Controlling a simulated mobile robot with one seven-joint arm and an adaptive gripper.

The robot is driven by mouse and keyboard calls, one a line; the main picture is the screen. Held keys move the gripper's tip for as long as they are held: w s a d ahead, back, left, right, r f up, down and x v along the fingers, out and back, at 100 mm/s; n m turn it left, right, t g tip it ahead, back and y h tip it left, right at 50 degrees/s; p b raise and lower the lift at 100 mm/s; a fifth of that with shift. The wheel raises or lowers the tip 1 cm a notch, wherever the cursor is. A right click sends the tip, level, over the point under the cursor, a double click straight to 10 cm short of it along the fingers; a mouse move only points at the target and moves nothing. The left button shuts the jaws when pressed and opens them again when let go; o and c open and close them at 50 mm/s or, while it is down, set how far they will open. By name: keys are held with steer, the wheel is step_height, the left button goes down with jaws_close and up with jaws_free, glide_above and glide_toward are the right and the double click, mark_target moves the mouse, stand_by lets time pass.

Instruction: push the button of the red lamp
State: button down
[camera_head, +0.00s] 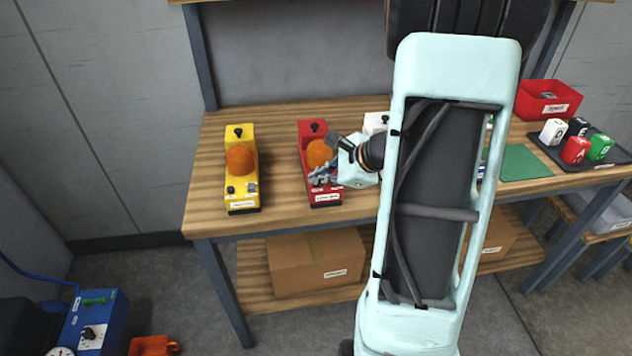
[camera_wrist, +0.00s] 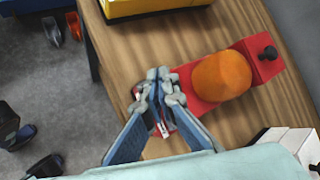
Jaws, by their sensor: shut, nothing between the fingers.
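The red lamp (camera_head: 310,132) stands on the wooden table, with an orange dome and a black knob at its far end. In the wrist view the red lamp (camera_wrist: 203,78) lies across the middle, its dome and knob to the right. My gripper (camera_head: 320,177) is shut and empty, over the lamp's near end beside the dome. In the wrist view my gripper (camera_wrist: 160,80) covers most of that near end, so the button there is hidden. I cannot tell whether the fingertips touch the lamp.
A yellow lamp (camera_head: 241,190) stands to the left. A white unit (camera_head: 375,122) is to the right, partly behind my arm. A green mat (camera_head: 525,163), a black tray (camera_head: 612,155) with several lettered cubes and a red bin (camera_head: 548,99) are farther right. Cardboard boxes (camera_head: 315,262) sit on the lower shelf.

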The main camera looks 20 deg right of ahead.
mark_target(318, 189)
steer(key=shift+f, duration=0.3)
steer(key=shift+r, duration=0.45)
step_height(318, 189, up, 6)
steer(key=p, duration=0.4)
stand_by(0.5)
